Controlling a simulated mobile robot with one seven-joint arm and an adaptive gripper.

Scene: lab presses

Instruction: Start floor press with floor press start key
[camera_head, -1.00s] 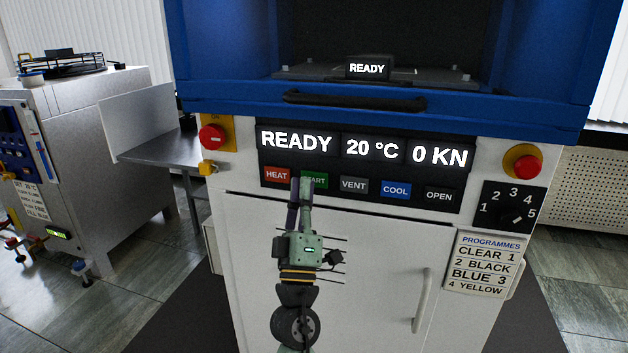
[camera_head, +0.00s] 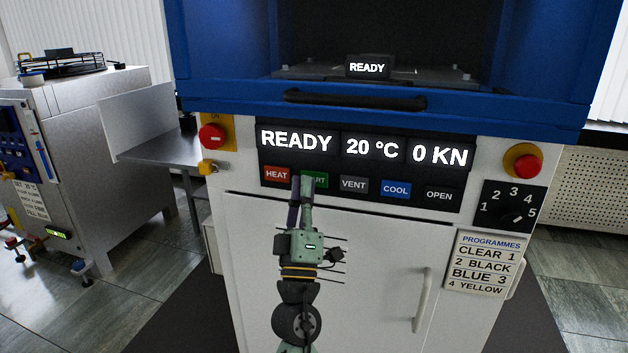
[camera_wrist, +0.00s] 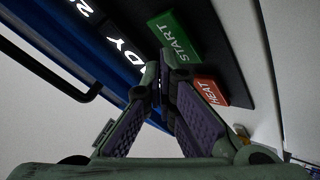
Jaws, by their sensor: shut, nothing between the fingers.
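The floor press (camera_head: 330,250) is a white cabinet with a blue upper frame, and its display (camera_head: 360,150) reads READY, 20 °C and 0 KN. The green START key (camera_head: 318,180) sits in the key row between HEAT and VENT, partly covered by my gripper in the head view. My gripper (camera_head: 303,184) is shut and empty, with its fingertips in front of the START key's left part. In the wrist view the START key (camera_wrist: 173,38) shows clearly, and the shut fingertips (camera_wrist: 165,65) lie close to its lower edge. Whether they touch it I cannot tell.
The red HEAT key (camera_head: 277,175) is just left of my fingertips. VENT (camera_head: 354,185), COOL (camera_head: 396,189) and OPEN (camera_head: 439,195) keys are to the right. Red knobs (camera_head: 212,137) (camera_head: 526,166) flank the panel. A black handle (camera_head: 355,100) juts out above.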

